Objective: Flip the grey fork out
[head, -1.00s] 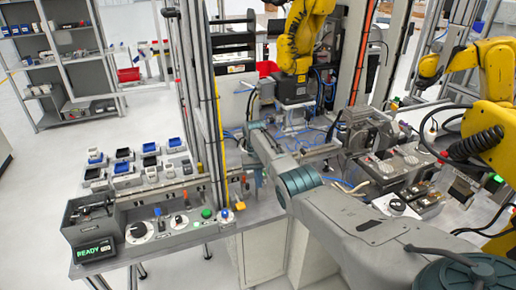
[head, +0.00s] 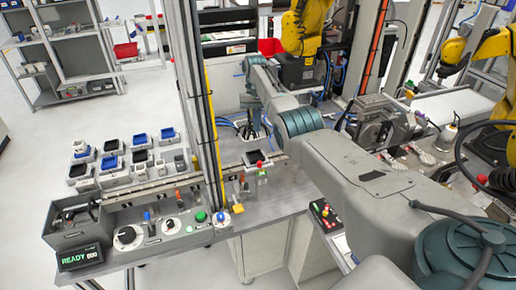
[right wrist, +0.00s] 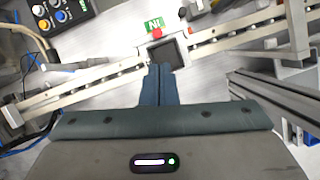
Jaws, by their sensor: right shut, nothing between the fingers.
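My right gripper (right wrist: 160,70) is shut and empty, fingers together, with its tips close to a dark square piece (right wrist: 168,54) on the rail. A red knob (right wrist: 156,33) and a green sign with white letters (right wrist: 154,23) sit just beyond that piece. I cannot tell for sure which part is the grey fork, or whether the fingertips touch the dark piece. In the head view my right gripper (head: 257,132) points down above the bench behind my arm's elbow, and the dark piece (head: 254,157) shows on the rail below it. My left gripper is not in view.
The pale rail (right wrist: 90,78) runs across the bench. A metal post (head: 207,110) stands left of the gripper. Knobs and a green button (head: 200,216) line the front panel. Several small bins (head: 112,145) stand behind it. A yellow robot arm (head: 303,28) stands at the back.

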